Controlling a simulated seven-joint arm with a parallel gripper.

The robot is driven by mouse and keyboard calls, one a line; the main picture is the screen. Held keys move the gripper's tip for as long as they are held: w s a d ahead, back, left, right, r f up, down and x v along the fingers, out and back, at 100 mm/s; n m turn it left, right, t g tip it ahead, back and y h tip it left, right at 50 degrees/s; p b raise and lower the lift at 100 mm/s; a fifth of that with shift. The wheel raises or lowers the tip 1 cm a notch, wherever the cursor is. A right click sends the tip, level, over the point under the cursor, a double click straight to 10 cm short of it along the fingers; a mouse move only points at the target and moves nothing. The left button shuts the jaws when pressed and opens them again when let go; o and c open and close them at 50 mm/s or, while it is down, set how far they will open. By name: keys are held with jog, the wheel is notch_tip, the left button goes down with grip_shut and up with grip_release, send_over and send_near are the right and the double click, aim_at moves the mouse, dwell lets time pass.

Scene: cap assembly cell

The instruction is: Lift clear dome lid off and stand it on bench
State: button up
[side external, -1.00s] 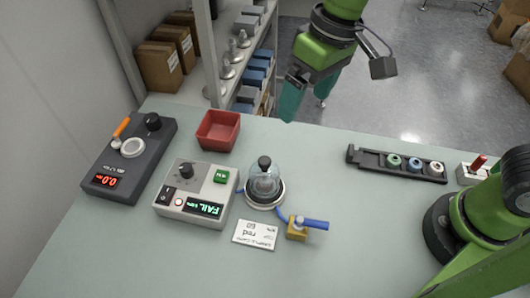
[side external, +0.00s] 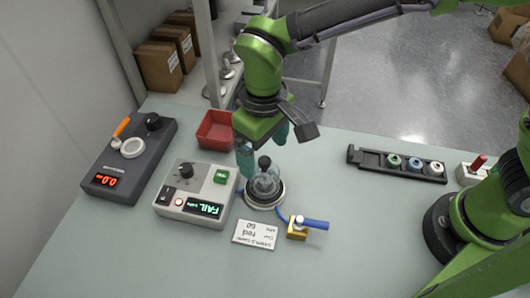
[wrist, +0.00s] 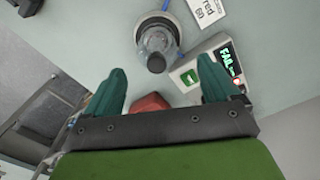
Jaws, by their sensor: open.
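The clear dome lid (side external: 265,181) with a black knob (side external: 264,162) sits upright on a round base (side external: 265,199) with a pale rim. Something inside the dome is too small to make out. My gripper (side external: 264,149) is just behind and above the dome, with its teal fingers spread open and empty. In the wrist view the dome (wrist: 157,43) and its knob (wrist: 156,63) lie beyond the fingertips of my gripper (wrist: 162,78), roughly centred between them. The fingers do not appear to touch the dome.
A grey tester (side external: 196,194) showing FAIL stands left of the dome. A red bin (side external: 215,131) is behind it. A blue-handled valve (side external: 309,223) and a card (side external: 255,235) are in front. A rack of caps (side external: 397,164) lies right. Bench (side external: 370,240) is clear at front right.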

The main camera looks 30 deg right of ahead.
aim_at(264, 160)
jog(key=shift+w+d+f, duration=0.1)
jog(key=shift+f, duration=1.45)
jog(key=shift+w+d+f, duration=0.1)
jog(key=shift+f, duration=1.4)
jog(key=shift+c, duration=0.3)
jog(key=c, duration=1.1)
jog(key=shift+o, duration=0.2)
jog(key=r, duration=1)
jog(key=shift+d, duration=0.35)
jog(key=s+d+f+m, duration=0.4)
jog(key=s+d+f, duration=0.1)
jog(key=d, duration=0.3)
jog(key=shift+d+f, duration=0.15)
jog(key=shift+f, duration=0.65)
